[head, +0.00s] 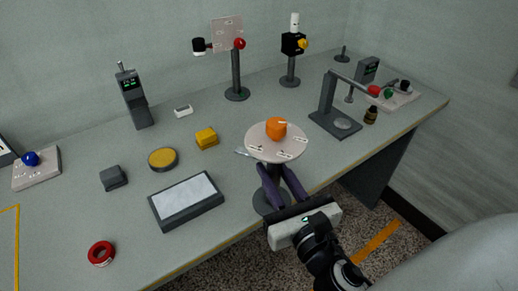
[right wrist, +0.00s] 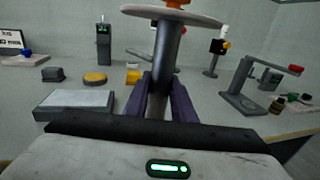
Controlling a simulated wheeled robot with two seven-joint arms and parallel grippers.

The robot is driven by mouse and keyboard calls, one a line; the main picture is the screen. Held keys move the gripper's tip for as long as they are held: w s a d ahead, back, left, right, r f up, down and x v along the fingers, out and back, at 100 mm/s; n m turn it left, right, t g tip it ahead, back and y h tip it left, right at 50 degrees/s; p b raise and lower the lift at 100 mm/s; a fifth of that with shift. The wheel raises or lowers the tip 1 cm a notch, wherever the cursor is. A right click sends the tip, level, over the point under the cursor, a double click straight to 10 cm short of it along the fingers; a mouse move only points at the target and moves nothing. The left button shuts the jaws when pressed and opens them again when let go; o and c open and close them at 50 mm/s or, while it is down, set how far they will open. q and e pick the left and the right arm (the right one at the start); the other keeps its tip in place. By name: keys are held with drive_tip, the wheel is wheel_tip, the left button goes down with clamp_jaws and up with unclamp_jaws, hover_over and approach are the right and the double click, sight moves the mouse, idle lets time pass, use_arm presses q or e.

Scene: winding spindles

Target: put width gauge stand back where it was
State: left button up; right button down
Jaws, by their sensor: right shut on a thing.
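The stand that I take for the width gauge stand has a round pale top (head: 262,150) with small marks, an orange knob (head: 276,128) and a dark post. Its dark round base (head: 264,203) is at the table's front edge; I cannot tell whether it touches the tabletop. My right gripper (head: 282,185) is shut on the post, below the pale top. In the right wrist view the purple fingers (right wrist: 165,95) stand on both sides of the dark post (right wrist: 167,50), and the stand looks about upright. My left gripper is not in view.
A grey tray with a white panel (head: 186,200) lies left of the stand. Behind are a yellow block (head: 207,138) and a yellow-topped disc (head: 163,159). A dark angled stand (head: 335,118) and a small brown bottle (head: 371,116) are to the right. Bare table lies between.

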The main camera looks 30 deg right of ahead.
drive_tip(key=w+d+r+m+g+h, duration=0.2)
drive_tip(key=w+d+r+m+h, duration=0.1)
drive_tip(key=w+d+h, duration=0.4)
drive_tip(key=w+d+r+m+g+h, duration=0.25)
drive_tip(key=w+d+r, duration=0.2)
drive_tip(key=w, duration=0.35)
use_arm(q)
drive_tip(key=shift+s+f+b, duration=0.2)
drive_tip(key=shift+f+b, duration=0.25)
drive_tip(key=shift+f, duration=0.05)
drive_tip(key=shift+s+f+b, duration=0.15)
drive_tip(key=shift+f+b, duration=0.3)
use_arm(e)
wheel_tip(320, 180, down, 10)
drive_tip(key=m, duration=0.1)
drive_tip(key=shift+w+d+f, duration=0.15)
drive_tip(key=shift+f, duration=0.05)
drive_tip(key=shift+f, duration=0.1)
drive_tip(key=c, duration=1.5)
unclamp_jaws()
drive_tip(key=shift+f, duration=0.1)
